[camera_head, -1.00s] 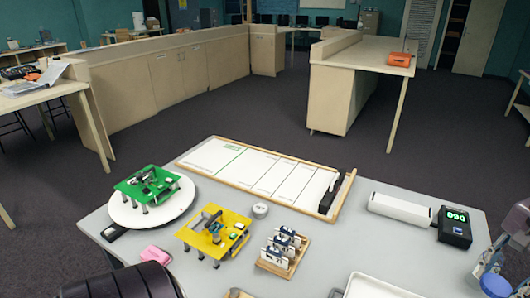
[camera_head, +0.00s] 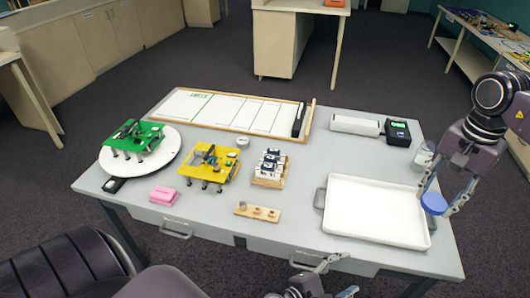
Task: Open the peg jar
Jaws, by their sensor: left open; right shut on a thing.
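A pale, see-through jar (camera_head: 423,157) stands at the right edge of the table, behind my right gripper and partly hidden by it. My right gripper (camera_head: 436,198) points down and is shut on a blue round lid (camera_head: 433,204). The lid is over the right side of the white tray in this view, apart from the jar. What is inside the jar is too small to tell. My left gripper (camera_head: 344,274) is open and empty at the bottom, by the table's front edge.
A white tray (camera_head: 345,213) takes up the right front of the table. A small wooden block with holes (camera_head: 243,209), a yellow board (camera_head: 198,172), a green board (camera_head: 121,146) and a pink block (camera_head: 163,195) stand left of it. A black box with a display (camera_head: 398,133) is behind.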

